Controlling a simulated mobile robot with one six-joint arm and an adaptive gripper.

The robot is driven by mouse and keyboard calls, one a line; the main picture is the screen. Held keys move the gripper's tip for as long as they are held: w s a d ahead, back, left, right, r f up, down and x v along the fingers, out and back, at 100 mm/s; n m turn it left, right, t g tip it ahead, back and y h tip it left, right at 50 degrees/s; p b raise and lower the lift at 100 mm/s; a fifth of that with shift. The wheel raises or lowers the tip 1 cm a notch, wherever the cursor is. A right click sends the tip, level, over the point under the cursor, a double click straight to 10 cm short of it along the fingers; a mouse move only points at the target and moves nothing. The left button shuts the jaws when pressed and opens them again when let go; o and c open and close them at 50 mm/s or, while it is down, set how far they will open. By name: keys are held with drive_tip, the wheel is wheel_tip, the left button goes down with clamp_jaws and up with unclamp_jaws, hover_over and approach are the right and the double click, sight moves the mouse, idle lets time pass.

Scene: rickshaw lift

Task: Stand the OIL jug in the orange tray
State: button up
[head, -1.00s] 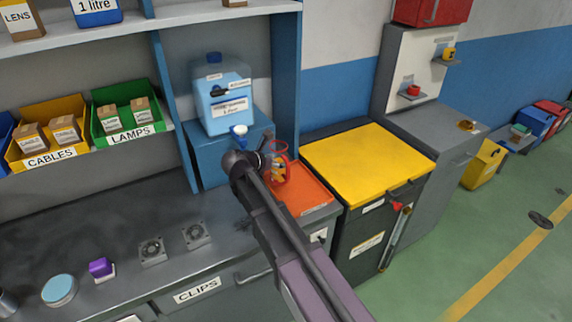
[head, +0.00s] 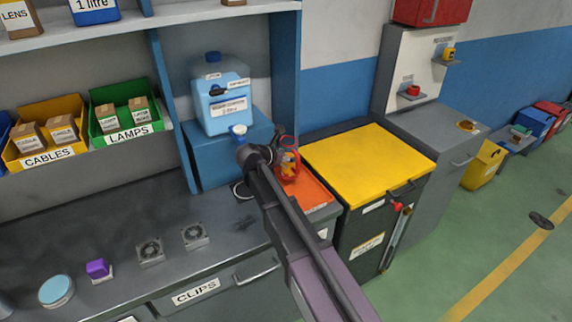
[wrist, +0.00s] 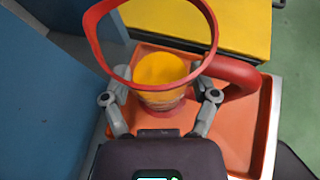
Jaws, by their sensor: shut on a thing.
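The OIL jug (wrist: 162,78) has a red rim, a red side handle and yellow contents, and looks roughly upright. My gripper (wrist: 160,112) is shut on it, one finger on each side of its body. In the head view the jug (head: 289,168) is partly hidden behind my gripper (head: 276,158). The orange tray (wrist: 244,140) lies under and around the jug in the wrist view. It also shows in the head view (head: 316,194). I cannot tell whether the jug's base touches the tray floor. No label on the jug is readable.
A blue-capped water container (head: 222,105) stands on a blue block (head: 215,160) left of the tray. A yellow-lidded bin (head: 368,163) stands right of it. Fans (head: 194,236) and a purple-topped item (head: 98,268) lie on the grey bench (head: 60,225).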

sight(283, 163)
drive_tip(key=shift+a+f+b, duration=0.1)
drive_tip(key=shift+f+b, duration=1.05)
drive_tip(key=shift+f, duration=0.35)
drive_tip(key=shift+f, duration=0.2)
drive_tip(key=o, duration=1.2)
drive_tip(key=shift+r, duration=0.1)
drive_tip(key=shift+c, duration=0.2)
drive_tip(key=shift+r, duration=0.15)
drive_tip(key=shift+s+r, duration=0.1)
drive_tip(key=shift+s, duration=0.1)
drive_tip(key=p+v, duration=0.5)
drive_tip(key=v, duration=0.6)
drive_tip(key=shift+s+a+p, duration=0.25)
drive_tip(key=shift+s+p, duration=0.05)
drive_tip(key=shift+p, duration=0.05)
drive_tip(key=shift+d, duration=0.15)
